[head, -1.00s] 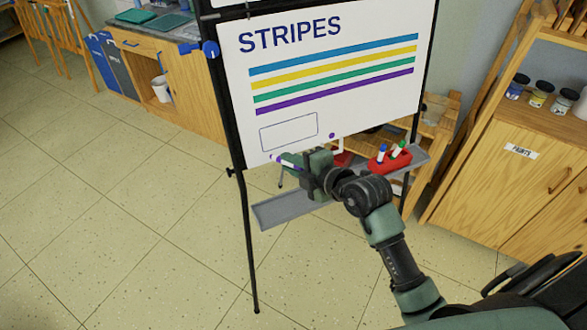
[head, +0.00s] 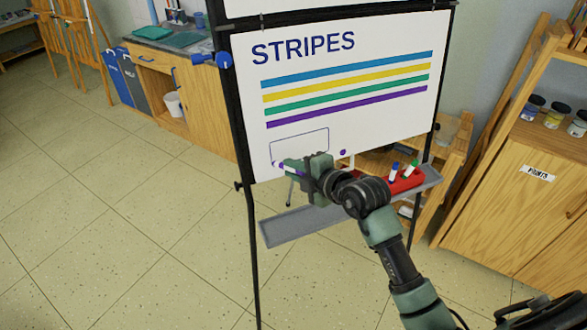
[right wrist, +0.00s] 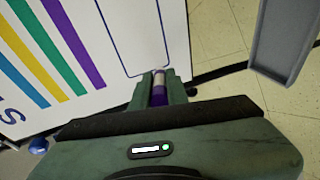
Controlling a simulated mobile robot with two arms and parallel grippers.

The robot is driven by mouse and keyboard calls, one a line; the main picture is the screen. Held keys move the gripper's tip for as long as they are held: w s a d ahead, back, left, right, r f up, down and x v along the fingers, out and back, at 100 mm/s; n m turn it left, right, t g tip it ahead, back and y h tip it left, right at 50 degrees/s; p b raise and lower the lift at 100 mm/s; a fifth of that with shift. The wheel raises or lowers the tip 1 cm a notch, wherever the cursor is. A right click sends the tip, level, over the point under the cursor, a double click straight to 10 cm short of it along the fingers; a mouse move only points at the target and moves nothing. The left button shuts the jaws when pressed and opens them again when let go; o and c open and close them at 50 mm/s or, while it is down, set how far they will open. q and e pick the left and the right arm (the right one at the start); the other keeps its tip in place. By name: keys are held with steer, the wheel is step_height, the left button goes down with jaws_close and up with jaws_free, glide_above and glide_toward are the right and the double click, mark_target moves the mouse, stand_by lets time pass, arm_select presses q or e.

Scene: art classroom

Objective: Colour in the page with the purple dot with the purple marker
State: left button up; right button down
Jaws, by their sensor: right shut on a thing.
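The page (head: 410,113) on the easel reads STRIPES, with blue, yellow, green and purple stripes. Below them are an empty outlined box (head: 300,137) and a purple dot (head: 343,153) to its right. My right gripper (head: 290,167) is shut on the purple marker (head: 282,164), just below the box's lower edge. In the right wrist view the marker (right wrist: 159,90) lies between the fingers, its tip end toward the page by the box outline. I cannot tell whether the tip touches the page. My left gripper is out of view.
A grey easel tray (head: 300,226) runs below the page. A red holder (head: 405,184) with a blue-capped and a green-capped marker stands at its right. A wooden paints cabinet (head: 500,215) is at right. The floor at left is clear.

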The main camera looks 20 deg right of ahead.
steer(key=shift+w+f, duration=0.1)
steer(key=shift+w, duration=0.35)
stand_by(0.3)
steer(key=shift+d, duration=0.9)
steer(key=shift+w+d, duration=0.1)
steer(key=shift+d, duration=0.8)
steer(key=shift+p, duration=0.3)
steer(key=shift+w+d, duration=0.1)
steer(key=shift+d, duration=0.9)
